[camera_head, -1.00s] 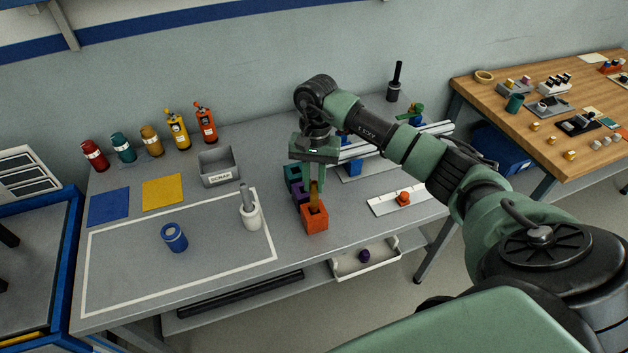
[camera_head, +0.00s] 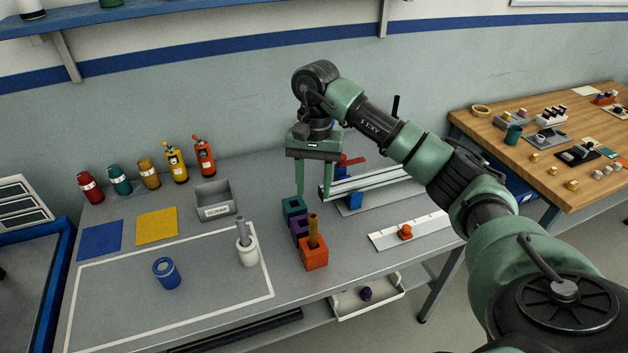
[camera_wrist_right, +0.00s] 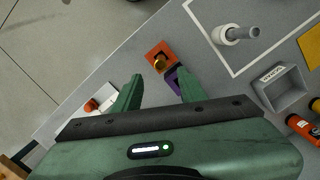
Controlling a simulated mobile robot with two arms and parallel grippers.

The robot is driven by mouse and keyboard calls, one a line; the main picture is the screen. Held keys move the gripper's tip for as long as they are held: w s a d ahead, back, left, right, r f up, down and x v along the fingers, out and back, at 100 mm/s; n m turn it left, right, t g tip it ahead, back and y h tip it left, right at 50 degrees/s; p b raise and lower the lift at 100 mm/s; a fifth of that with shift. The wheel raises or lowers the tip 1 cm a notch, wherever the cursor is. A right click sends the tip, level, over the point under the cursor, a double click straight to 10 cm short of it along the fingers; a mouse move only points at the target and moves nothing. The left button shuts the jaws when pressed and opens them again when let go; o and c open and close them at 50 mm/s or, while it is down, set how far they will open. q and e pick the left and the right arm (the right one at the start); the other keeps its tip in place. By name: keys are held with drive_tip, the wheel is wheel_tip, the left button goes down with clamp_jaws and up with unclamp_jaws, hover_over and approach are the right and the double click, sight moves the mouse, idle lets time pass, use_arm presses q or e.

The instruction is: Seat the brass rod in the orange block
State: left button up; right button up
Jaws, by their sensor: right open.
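The brass rod (camera_head: 313,229) stands upright in the orange block (camera_head: 314,258), its upper part showing above the block's top. The rod (camera_wrist_right: 159,64) and the orange block (camera_wrist_right: 161,52) also show in the right wrist view, past the fingertips. How deep the rod sits inside is hidden. My right gripper (camera_head: 313,193) is open and empty, raised above and behind the row of blocks. Its two fingers are spread apart in the right wrist view (camera_wrist_right: 157,88). My left gripper is in neither view.
A purple block (camera_head: 299,229) and a teal block (camera_head: 293,207) stand behind the orange one. A white holder with a grey rod (camera_head: 247,250), a blue ring (camera_head: 166,273) and a grey scrap bin (camera_head: 216,201) are left. A rail (camera_head: 370,182) lies right.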

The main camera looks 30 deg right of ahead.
drive_tip(key=r, duration=0.3)
drive_tip(key=shift+w+d+r, duration=0.15)
drive_tip(key=shift+d+r, duration=0.05)
drive_tip(key=shift+r, duration=0.1)
